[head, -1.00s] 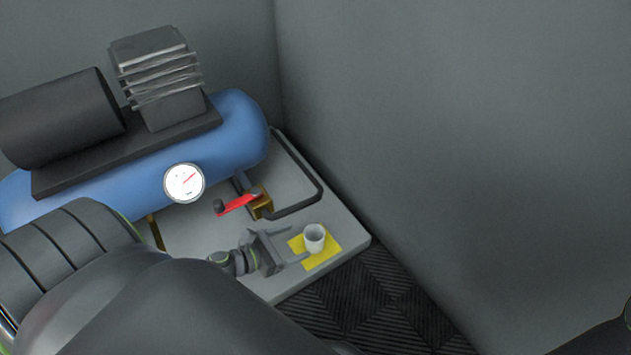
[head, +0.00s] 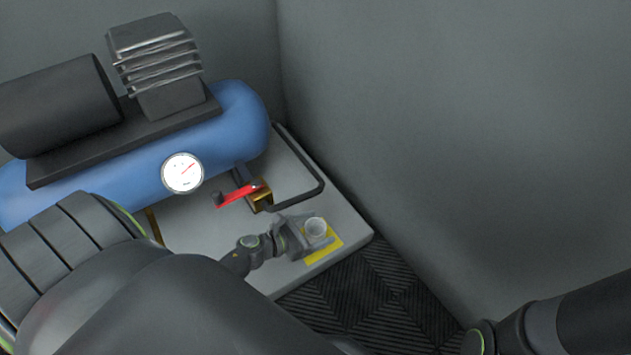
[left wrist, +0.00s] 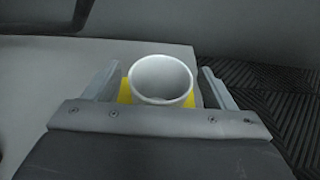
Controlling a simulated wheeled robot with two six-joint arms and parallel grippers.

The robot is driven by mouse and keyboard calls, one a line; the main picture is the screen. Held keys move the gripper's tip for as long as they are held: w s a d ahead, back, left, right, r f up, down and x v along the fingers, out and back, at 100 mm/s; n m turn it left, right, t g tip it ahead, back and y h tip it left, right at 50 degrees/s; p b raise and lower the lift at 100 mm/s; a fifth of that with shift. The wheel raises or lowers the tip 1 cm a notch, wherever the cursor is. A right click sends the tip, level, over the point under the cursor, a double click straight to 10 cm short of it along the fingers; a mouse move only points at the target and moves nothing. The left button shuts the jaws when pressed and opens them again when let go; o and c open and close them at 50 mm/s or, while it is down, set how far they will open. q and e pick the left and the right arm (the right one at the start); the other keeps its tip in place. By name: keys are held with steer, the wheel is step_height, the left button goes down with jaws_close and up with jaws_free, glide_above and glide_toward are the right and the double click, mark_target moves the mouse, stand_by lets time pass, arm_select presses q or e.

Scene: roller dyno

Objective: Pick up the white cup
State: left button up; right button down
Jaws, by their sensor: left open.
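The white cup (head: 316,228) stands upright on a yellow square (head: 327,252) near the right corner of the grey platform. My left gripper (head: 315,234) is at the cup, with its fingers open. In the left wrist view the cup (left wrist: 161,80) sits between the two spread fingers of my left gripper (left wrist: 160,85), with a gap showing on each side. The cup's lower part is hidden behind the gripper's body there. Of my right arm only dark links show at the lower right of the head view; its gripper is out of view.
A blue compressor tank (head: 225,135) with a round gauge (head: 182,173) fills the platform's left part. A red-handled valve (head: 240,194) and a bent black pipe (head: 305,195) lie behind the gripper. A grey wall (head: 460,130) rises at the right, above black ridged flooring (head: 365,300).

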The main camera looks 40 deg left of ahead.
arm_select(q)
steer(key=c, duration=1.1)
steer(key=shift+o, duration=0.2)
steer(key=shift+r, duration=0.2)
